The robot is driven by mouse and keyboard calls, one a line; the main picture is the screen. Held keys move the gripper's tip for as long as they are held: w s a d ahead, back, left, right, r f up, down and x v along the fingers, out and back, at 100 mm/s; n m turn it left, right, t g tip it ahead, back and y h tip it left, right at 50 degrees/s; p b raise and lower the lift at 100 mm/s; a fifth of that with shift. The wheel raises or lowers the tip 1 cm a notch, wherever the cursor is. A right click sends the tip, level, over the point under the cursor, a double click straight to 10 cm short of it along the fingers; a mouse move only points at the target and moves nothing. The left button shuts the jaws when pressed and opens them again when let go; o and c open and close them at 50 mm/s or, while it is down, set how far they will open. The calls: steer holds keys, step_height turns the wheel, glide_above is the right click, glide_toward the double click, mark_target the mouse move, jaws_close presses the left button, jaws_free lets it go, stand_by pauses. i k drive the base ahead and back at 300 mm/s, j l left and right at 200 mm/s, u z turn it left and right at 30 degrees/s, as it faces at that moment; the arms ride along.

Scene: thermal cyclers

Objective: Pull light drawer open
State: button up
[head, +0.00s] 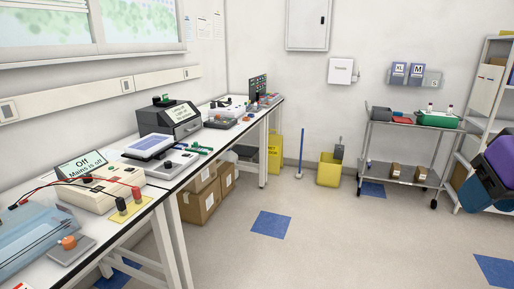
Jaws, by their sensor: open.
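A dark grey boxy instrument (158,116) stands on the bench along the left wall, with a small lit screen on its sloped face. A lighter grey drawer-like front panel (187,128) is below the screen, facing right over the bench. It looks closed, but it is small here and I cannot be sure. No label naming a light drawer can be read. My gripper is not in the picture.
The long white bench (160,190) carries a power unit (93,183) with red and black leads, a tilted tablet-like device (150,146) and other equipment. Cardboard boxes (200,204) sit beneath. A steel cart (405,155) and yellow bin (329,172) stand at the back. The floor (330,240) is clear.

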mark_target(181, 132)
steer(key=i, duration=0.85)
steer(key=i+u, duration=0.1)
steer(key=i, duration=0.7)
steer(key=i+l, duration=0.15)
steer(key=i, duration=0.7)
steer(key=i+l+u, duration=0.1)
steer(key=i, duration=0.75)
steer(key=i+u, duration=0.65)
steer(key=u, duration=1.35)
steer(key=i+l, duration=0.05)
